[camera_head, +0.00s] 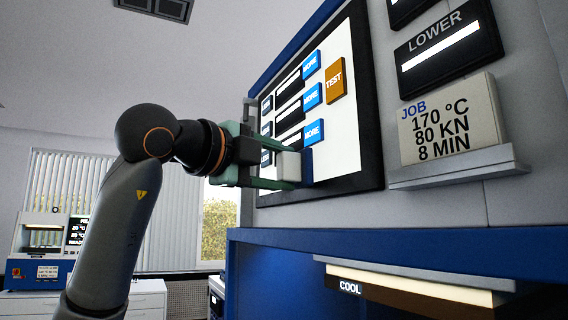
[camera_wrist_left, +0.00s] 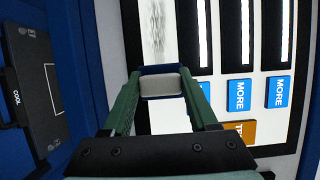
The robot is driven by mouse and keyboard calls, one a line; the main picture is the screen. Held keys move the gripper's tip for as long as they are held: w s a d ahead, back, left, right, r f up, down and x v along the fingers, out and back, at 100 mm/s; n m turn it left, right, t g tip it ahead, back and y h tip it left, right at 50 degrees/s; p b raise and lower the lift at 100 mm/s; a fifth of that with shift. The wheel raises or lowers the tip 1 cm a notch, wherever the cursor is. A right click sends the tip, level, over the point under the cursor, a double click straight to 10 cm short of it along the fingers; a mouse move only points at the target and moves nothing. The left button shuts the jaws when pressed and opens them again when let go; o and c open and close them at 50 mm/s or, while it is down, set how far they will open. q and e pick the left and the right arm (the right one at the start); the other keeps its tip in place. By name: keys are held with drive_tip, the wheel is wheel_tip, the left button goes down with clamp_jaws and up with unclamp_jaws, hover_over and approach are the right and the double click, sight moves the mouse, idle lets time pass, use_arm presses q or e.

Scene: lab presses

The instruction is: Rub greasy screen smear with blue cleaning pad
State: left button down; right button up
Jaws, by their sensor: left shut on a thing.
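My left gripper (camera_head: 289,168) is shut on the cleaning pad, a pale block (camera_head: 288,164) with a blue face (camera_head: 307,166). The blue face is towards the lower part of the press screen (camera_head: 345,150), at or very near the glass; exact contact cannot be told. In the left wrist view the pad (camera_wrist_left: 161,88) sits between the green fingers. The greasy smear (camera_wrist_left: 155,30), grey and streaky, shows on the white screen just beyond the pad's top edge in that view. In the head view the smear is not visible, likely behind the gripper. My right gripper is not in view.
The screen has blue MORE buttons (camera_head: 311,64) and an orange TEST button (camera_head: 334,80) near the pad. A job card (camera_head: 450,125) stands on a small ledge (camera_head: 460,174) to the right. A blue frame with a COOL shelf (camera_head: 410,290) lies below.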

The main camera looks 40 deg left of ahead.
use_arm(q)
drive_tip(key=w+a+p, duration=0.2)
drive_tip(key=w+a, duration=0.2)
drive_tip(key=a, duration=0.3)
drive_tip(key=shift+a, duration=0.35)
idle(0.4)
drive_tip(key=a, duration=0.1)
drive_tip(key=w+a+p, duration=0.1)
drive_tip(key=a, duration=0.1)
drive_tip(key=shift+w, duration=0.3)
drive_tip(key=s+a, duration=0.1)
drive_tip(key=s, duration=0.2)
drive_tip(key=s+a, duration=0.1)
drive_tip(key=s, duration=0.1)
drive_tip(key=shift+s+a, duration=0.15)
drive_tip(key=shift+a, duration=0.15)
drive_tip(key=shift+s, duration=0.1)
